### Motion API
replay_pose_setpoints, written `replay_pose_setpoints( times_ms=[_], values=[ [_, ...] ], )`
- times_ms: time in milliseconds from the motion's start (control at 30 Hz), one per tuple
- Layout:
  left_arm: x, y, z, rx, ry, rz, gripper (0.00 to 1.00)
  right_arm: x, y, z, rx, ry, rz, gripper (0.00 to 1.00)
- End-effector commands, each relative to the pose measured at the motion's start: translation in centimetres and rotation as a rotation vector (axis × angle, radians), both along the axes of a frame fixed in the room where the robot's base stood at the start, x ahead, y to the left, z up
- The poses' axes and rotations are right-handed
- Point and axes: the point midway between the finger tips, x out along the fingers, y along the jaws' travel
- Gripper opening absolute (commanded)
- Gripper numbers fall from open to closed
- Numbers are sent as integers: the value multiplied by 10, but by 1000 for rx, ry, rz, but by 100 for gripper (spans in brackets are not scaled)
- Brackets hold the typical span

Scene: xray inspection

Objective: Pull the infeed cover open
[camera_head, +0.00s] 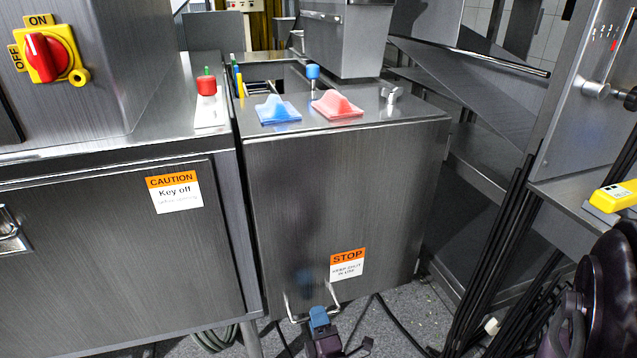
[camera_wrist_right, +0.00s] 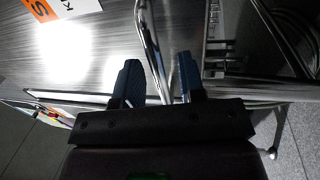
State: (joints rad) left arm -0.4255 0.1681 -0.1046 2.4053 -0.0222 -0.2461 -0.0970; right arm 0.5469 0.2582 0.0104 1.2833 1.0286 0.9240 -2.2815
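The infeed cover appears to be the brushed metal front panel (camera_head: 340,200) with an orange and white STOP label (camera_head: 347,264). A thin bent metal handle (camera_head: 289,306) sits at its lower edge. My right gripper (camera_head: 318,314) is at this handle, low in front of the panel. In the right wrist view, the handle bar (camera_wrist_right: 151,42) runs between the two blue-padded fingers of my right gripper (camera_wrist_right: 160,78). The fingers stand apart, with a visible gap to the bar, so it is not clamped. My left gripper is not in view.
A cabinet (camera_head: 100,260) with a CAUTION label stands left of the panel. Blue (camera_head: 278,109) and red (camera_head: 337,105) blocks lie on the metal top. Black cables (camera_head: 490,260) and a yellow device (camera_head: 613,196) are at right. Grey floor shows below.

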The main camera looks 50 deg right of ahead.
Motion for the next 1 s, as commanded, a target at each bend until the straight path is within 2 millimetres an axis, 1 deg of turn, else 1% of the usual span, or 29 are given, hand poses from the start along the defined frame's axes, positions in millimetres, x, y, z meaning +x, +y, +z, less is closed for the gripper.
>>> replay_pose_setpoints(
  times_ms=[500,733,767,1000],
  values=[
    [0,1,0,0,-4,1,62,3,2,1,0,0,-1,37],
    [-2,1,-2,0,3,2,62,3,2,2,0,0,-1,1],
    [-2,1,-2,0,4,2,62,3,2,2,0,0,-1,0],
    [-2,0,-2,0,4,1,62,3,2,2,-1,-1,0,0]
  ],
)
